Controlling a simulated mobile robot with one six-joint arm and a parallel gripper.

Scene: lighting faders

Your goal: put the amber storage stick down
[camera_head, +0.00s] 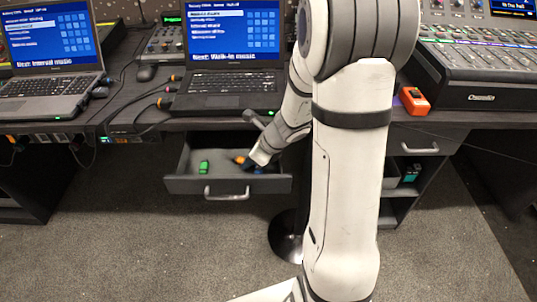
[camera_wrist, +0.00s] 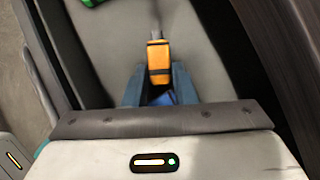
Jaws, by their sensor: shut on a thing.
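The amber storage stick (camera_wrist: 158,62) is between the fingers of my gripper (camera_wrist: 159,82) in the wrist view, its end pointing away from the palm. In the head view my gripper (camera_head: 248,163) reaches down into the open drawer (camera_head: 229,185), and the amber stick (camera_head: 239,159) shows at its tip. My gripper is shut on the stick. I cannot tell whether the stick touches the drawer floor. A green stick (camera_head: 204,167) lies in the drawer to the left, with its edge also in the wrist view (camera_wrist: 92,3).
A blue item (camera_head: 259,170) shows by my gripper. The drawer walls stand close around the gripper. Two laptops (camera_head: 225,103) stand on the desk above. An orange-red box (camera_head: 414,101) and a mixing console (camera_head: 478,65) are at the right. The drawer's front left is clear.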

